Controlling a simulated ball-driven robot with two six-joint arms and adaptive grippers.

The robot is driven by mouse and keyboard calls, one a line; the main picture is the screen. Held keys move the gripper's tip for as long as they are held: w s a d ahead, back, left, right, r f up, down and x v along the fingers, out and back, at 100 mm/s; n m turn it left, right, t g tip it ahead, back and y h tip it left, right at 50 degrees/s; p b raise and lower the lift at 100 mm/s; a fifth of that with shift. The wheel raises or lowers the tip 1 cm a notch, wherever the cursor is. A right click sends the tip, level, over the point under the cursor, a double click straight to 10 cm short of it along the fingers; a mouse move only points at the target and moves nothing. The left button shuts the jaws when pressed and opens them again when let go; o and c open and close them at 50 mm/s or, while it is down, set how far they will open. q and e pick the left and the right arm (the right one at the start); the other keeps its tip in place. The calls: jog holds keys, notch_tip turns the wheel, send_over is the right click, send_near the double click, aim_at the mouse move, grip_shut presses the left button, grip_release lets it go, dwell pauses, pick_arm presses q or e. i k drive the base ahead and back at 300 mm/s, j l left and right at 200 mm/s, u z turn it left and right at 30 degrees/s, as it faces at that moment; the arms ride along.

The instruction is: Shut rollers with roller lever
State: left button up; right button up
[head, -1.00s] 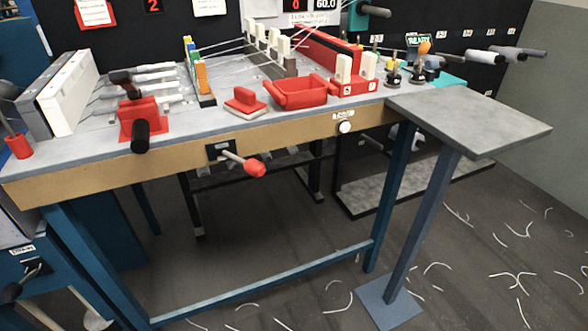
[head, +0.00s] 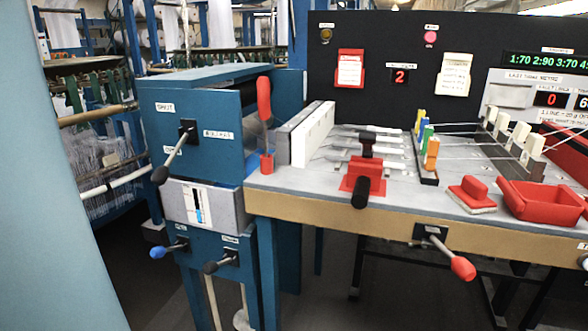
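The blue roller housing (head: 212,108) stands left of the bench in the head view, with a dark roller (head: 225,76) along its top. On its front is a lever with a black knob (head: 160,175), pivoting at a dark plate (head: 188,128) and pointing down and left. A label reading "SHUT" (head: 165,107) is above and left of the pivot. Another label (head: 218,134) is right of it, too small to read surely. I cannot tell how far apart the rollers are. Neither of my grippers is in view.
Below are a blue-knobbed lever (head: 157,252) and a black-knobbed lever (head: 211,267). A red-knobbed lever (head: 462,267) sticks out from the bench front (head: 330,218). A pale blue surface (head: 60,220) fills the left edge.

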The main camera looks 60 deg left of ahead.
aim_at(160, 175)
jog(key=u, duration=2.65)
